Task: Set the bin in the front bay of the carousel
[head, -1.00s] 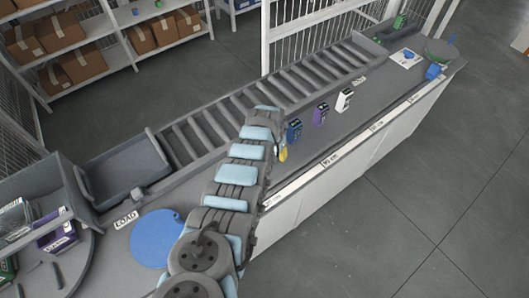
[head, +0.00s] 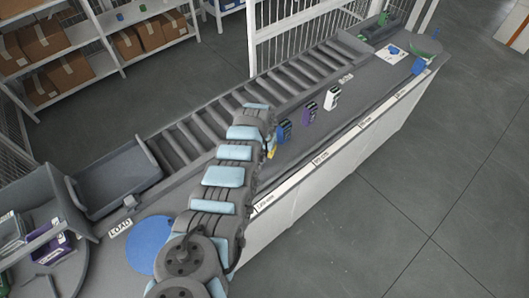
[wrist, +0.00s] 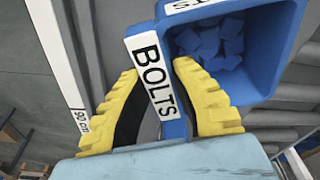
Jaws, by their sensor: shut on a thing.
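In the wrist view my gripper (wrist: 158,88) has its yellow fingers closed on the labelled front part of a blue bin (wrist: 262,90). The white label reads BOLTS, and several blue pieces lie inside the bin. In the head view my arm covers most of the gripper; only a yellow bit (head: 272,151) shows at the arm's end, over the counter.
A grey roller conveyor (head: 215,115) runs along the counter's back. A blue disc (head: 150,244) lies near the LOAD label (head: 120,228). A grey tray (head: 118,180) stands at the conveyor's left end.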

